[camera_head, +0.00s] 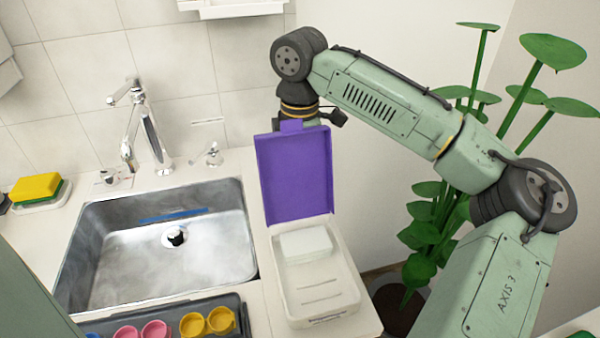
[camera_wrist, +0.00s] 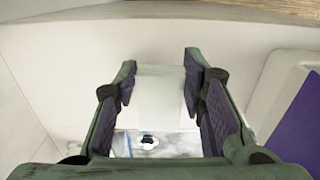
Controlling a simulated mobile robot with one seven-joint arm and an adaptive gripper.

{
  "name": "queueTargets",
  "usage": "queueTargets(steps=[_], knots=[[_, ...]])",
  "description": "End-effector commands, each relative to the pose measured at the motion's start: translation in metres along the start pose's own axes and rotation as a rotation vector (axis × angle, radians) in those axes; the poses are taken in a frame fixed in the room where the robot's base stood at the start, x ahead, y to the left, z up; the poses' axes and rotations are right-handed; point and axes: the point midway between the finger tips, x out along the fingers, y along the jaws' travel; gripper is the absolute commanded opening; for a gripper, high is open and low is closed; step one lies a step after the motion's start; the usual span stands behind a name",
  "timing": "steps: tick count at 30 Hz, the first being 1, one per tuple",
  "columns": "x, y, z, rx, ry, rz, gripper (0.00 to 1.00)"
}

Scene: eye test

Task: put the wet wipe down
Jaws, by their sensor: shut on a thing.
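A thin, pale wet wipe (camera_wrist: 158,97) is between the fingers of my gripper (camera_wrist: 160,66) in the wrist view. My gripper is shut on it, with the two dark pads standing well apart at its sides. In the head view the open purple lid (camera_head: 295,178) hides the fingers and the wipe; only my wrist shows above the lid. The white wipe box (camera_head: 345,302) stands right of the sink, with a white stack (camera_head: 303,242) inside it.
The metal sink (camera_head: 110,255) is left of the box, with a chrome faucet (camera_head: 150,135) behind. A dark tray (camera_head: 247,325) with pink and yellow cups is in front. A yellow sponge (camera_head: 36,187) lies far left. A potted plant (camera_head: 425,235) stands right.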

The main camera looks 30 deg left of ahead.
Motion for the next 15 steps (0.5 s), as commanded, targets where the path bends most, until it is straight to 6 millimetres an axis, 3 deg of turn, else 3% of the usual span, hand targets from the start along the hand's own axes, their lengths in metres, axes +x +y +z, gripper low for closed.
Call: queueTargets(steps=[14, 15], knots=[[0.0125, 0.0000, 0.0000, -0.001, 0.001, 0.001, 0.24], [0.0130, 0.0000, 0.0000, -0.001, 0.001, 0.001, 0.38]])
